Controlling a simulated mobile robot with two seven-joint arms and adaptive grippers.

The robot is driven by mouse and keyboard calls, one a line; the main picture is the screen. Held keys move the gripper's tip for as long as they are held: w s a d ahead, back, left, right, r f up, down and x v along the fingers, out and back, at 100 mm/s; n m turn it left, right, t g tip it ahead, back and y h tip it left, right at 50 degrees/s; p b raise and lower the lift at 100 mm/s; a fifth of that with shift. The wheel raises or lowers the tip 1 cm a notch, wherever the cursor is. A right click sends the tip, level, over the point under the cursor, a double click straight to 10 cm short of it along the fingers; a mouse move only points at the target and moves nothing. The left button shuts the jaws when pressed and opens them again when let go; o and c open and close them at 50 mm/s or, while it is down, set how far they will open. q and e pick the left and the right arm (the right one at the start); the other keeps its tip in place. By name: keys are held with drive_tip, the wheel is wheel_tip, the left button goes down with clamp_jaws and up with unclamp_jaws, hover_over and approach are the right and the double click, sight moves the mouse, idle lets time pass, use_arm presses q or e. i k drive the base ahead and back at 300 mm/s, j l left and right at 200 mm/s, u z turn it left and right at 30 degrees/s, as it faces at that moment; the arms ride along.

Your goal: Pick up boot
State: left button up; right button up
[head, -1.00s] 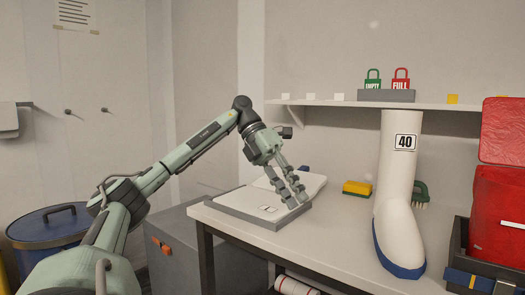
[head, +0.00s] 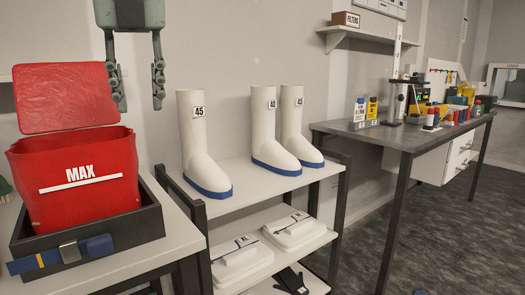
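Three white boots with blue soles stand upright on the top of a rack. The left boot (head: 203,150) is labelled 45, the middle boot (head: 270,135) 40, and the right boot (head: 298,128) 45. The middle and right boots stand close together, the middle one partly covering the right one. My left gripper (head: 137,98) hangs down at the top left, its two fingers spread wide with nothing between them. In the picture it is left of the boots, above and behind the red bag. My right gripper is not in view.
A red bag (head: 75,195) marked MAX, its flap up, sits in a dark tray (head: 95,240) on the bench at left. The rack's top (head: 240,175) has bare room between boots; flat white packs (head: 295,232) lie below. A dark table (head: 400,135) with bottles stands right.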

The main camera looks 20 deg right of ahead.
sight(267, 153)
drive_tip(key=i+l, duration=0.2)
drive_tip(key=l, duration=0.2)
drive_tip(key=i+l+u, duration=0.15)
drive_tip(key=l, duration=0.25)
drive_tip(key=i+l, duration=0.25)
drive_tip(key=l, duration=0.15)
drive_tip(key=i+l+u, duration=0.1)
drive_tip(key=l, duration=0.3)
drive_tip(key=i+l+u, duration=0.1)
drive_tip(key=i+l, duration=0.2)
drive_tip(key=l, duration=0.15)
drive_tip(key=i+l, duration=0.15)
drive_tip(key=l, duration=0.3)
drive_tip(key=i+l+u, duration=0.1)
drive_tip(key=l, duration=0.35)
drive_tip(key=i+l+u, duration=0.1)
drive_tip(key=l, duration=0.35)
drive_tip(key=i, duration=0.1)
